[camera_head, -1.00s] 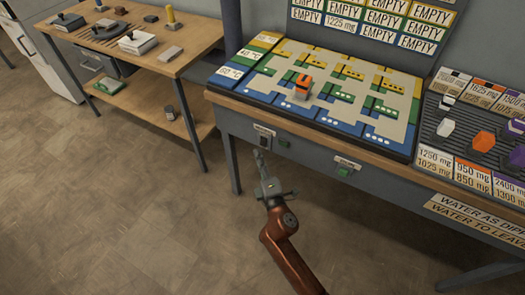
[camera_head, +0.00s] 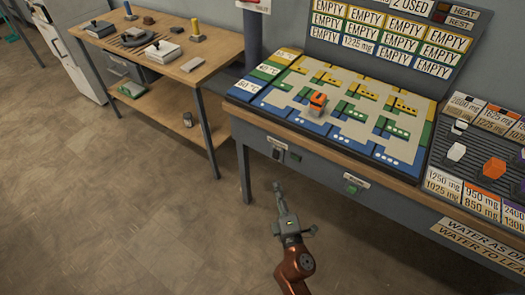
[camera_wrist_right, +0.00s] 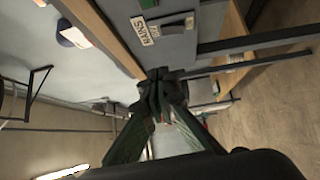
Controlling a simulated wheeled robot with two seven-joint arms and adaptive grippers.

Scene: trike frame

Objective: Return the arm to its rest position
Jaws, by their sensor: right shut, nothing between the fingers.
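My right gripper (camera_head: 279,190) is shut and empty in the head view. It hangs in front of the table with the coloured board, over the floor and apart from the table front. My reddish-brown right arm (camera_head: 296,268) comes in from the bottom edge. In the right wrist view the gripper's fingers (camera_wrist_right: 157,88) meet at their tips with nothing held. My left gripper is in neither view.
The coloured board (camera_head: 345,112) lies on the table with an orange-and-white block (camera_head: 317,104) on it. Switches (camera_head: 352,187) line the table front. A wooden workbench (camera_head: 223,48) stands at the back left. The floor (camera_head: 120,220) at left is clear.

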